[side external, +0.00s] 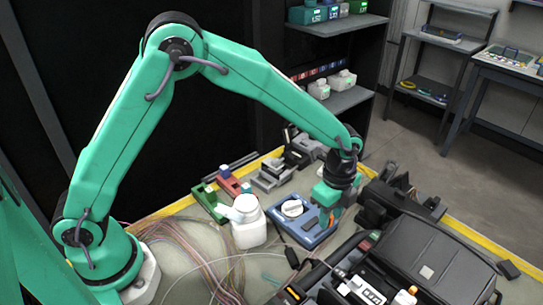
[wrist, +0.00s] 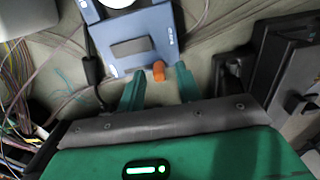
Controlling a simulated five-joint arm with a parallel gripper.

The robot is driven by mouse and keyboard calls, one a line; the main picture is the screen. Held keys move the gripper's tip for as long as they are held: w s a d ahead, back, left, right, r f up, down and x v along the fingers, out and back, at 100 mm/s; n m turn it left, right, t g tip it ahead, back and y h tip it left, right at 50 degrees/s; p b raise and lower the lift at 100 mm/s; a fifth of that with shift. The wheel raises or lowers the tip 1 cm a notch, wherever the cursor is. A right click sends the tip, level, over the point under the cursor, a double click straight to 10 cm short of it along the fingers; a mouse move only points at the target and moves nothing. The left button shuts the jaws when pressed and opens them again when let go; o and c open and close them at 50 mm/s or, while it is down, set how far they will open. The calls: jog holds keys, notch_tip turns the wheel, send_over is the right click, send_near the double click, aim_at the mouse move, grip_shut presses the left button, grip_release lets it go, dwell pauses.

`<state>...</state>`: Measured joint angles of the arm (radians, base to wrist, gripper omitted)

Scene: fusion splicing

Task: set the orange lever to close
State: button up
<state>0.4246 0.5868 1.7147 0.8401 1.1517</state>
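The blue device (wrist: 135,44) lies on the bench with a round white part (wrist: 118,3) and a grey pad on top. It also shows in the side external view (side external: 304,235), left of my gripper. The small orange lever (wrist: 158,70) stands out at the device's near edge in the wrist view. My gripper (wrist: 159,76) is open, with its two green fingers apart and the lever between their tips. I see no clear contact with either finger. In the side external view my gripper (side external: 330,208) is low at the device's right side and partly hides the lever.
A white bottle (side external: 248,228) stands left of the device. A large black machine (side external: 425,260) is at the right front, with black fixtures (side external: 405,203) behind it. Cables (side external: 190,245) spread over the left bench. A black connector (wrist: 92,70) lies near the left finger.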

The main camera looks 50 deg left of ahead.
notch_tip(320, 180, up, 7)
jog(key=shift+f, duration=0.15)
dwell(0.5)
jog(key=shift+s+a+r, duration=0.1)
jog(key=shift+a+r, duration=0.2)
jog(key=shift+r, duration=0.1)
jog(key=s+a+r+n+t, duration=0.3)
jog(key=s+a+r+n, duration=0.5)
jog(key=a+r, duration=0.3)
jog(key=s+a+n+t, duration=0.1)
jog(key=s+a+n, duration=0.3)
jog(key=s+n, duration=0.1)
jog(key=s+a+r+n+t, duration=0.1)
jog(key=s+a+n, duration=0.3)
jog(key=s, duration=0.4)
jog(key=shift+s+a+r+n+t, duration=0.2)
jog(key=shift+s+n+t, duration=0.1)
jog(key=shift+n, duration=0.2)
